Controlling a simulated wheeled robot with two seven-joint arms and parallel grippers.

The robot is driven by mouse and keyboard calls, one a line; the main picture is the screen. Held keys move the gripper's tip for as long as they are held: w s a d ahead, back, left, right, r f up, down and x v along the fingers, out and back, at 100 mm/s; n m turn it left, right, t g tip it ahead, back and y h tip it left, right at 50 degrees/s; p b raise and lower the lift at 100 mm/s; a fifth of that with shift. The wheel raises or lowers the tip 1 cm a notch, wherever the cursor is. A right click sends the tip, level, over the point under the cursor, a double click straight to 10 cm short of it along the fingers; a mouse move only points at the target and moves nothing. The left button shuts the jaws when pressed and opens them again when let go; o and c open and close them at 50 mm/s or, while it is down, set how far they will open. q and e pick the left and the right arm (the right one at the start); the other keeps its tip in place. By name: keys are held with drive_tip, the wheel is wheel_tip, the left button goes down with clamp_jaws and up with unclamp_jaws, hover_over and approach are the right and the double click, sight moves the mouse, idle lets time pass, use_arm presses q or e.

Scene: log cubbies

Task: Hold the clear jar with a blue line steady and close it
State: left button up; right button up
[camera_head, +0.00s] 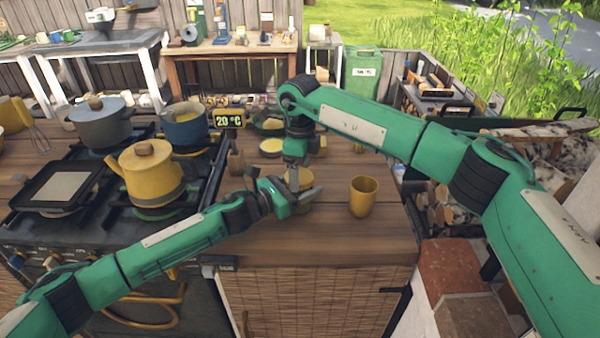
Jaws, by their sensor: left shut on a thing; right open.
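My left gripper (298,197) comes in from the left, low over the wooden counter. It is shut on a small yellowish vessel (304,177), mostly hidden by both grippers. I cannot make out clear walls or a blue line on it, so I cannot tell if it is the jar. My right gripper (295,163) is open and points down right above this vessel. Whether it touches the vessel or a lid is hidden. A round yellow-topped item (271,147) sits just behind, left of the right gripper; I cannot tell if it is a lid.
A mustard cup (363,196) stands right of the grippers. A yellow kettle (147,172), grey pot (101,121) and blue pot (184,125) stand on the stove at left. A "20 °C" display (229,118) is behind. The counter's front is clear.

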use_arm(q)
drive_tip(key=shift+s+f, duration=0.15)
drive_tip(key=shift+f, duration=0.05)
use_arm(e)
drive_tip(key=r, duration=0.3)
drive_tip(key=shift+s+a, duration=0.1)
drive_tip(key=shift+a, duration=0.1)
use_arm(q)
drive_tip(key=shift+d, duration=0.1)
use_arm(e)
drive_tip(key=shift+d, duration=0.1)
drive_tip(key=o, duration=0.3)
wheel_tip(320, 180, up, 12)
use_arm(q)
drive_tip(key=o, duration=2)
drive_tip(key=shift+c, duration=0.2)
